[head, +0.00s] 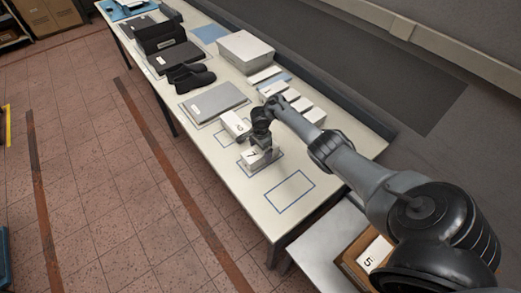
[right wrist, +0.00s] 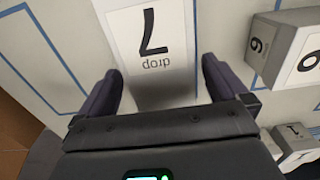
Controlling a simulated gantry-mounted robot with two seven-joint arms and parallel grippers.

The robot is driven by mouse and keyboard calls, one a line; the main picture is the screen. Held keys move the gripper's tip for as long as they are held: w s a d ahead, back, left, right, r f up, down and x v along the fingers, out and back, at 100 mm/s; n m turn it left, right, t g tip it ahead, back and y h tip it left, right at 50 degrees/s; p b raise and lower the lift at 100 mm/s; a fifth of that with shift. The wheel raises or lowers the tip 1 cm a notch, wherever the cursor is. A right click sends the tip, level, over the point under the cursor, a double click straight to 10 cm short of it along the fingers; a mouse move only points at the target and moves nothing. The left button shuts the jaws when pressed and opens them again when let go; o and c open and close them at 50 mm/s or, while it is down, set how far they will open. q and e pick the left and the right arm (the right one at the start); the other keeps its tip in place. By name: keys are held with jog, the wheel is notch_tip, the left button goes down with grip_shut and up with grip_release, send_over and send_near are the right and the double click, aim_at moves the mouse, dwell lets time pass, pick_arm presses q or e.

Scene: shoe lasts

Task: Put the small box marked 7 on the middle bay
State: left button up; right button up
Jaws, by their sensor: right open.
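The white box marked 7 (right wrist: 150,35) lies just beyond and between the fingertips of my right gripper (right wrist: 160,75) in the right wrist view. The gripper is open, and I cannot tell whether a finger touches the box. In the head view my right gripper (head: 258,140) is low over the table, just above the small white box (head: 252,157). That box is at the middle bay (head: 275,164), in a row of blue-outlined bays. Its underside is hidden, so I cannot tell its exact fit inside the outline. My left gripper is not in view.
A white box marked 6 (right wrist: 285,45) stands close by on the right in the wrist view. In the head view, the near bay (head: 290,192) is empty.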

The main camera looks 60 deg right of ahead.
aim_at(260, 150)
notch_tip(260, 150, up, 12)
jog(key=p, duration=0.7)
jog(key=a+f+n, duration=0.1)
jog(key=a+n, duration=0.1)
jog(key=a+f+n+h, duration=0.1)
jog(key=a+f+n, duration=0.1)
jog(key=a+f+n+h, duration=0.1)
jog(key=a+f+n, duration=0.1)
jog(key=n, duration=0.1)
jog(key=shift+w+a+f+t, duration=0.15)
jog(key=shift+w+a+t, duration=0.15)
jog(key=shift+a+t, duration=0.1)
jog(key=s+a+f+n+t, duration=0.2)
jog(key=s+a+n, duration=0.2)
jog(key=a+n, duration=0.6)
jog(key=s+a+r+n+y, duration=0.1)
jog(key=s+a+r+n, duration=0.2)
jog(key=s+a+r, duration=0.3)
jog(key=s+a+r+n+y, duration=0.1)
jog(key=s+a+r+n, duration=0.3)
jog(key=s+a+r, duration=0.3)
jog(key=s+a, duration=0.4)
jog(key=a, duration=0.1)
jog(key=shift+s+r+t, duration=0.25)
jog(key=shift+s+t, duration=0.05)
jog(key=shift+t, duration=0.1)
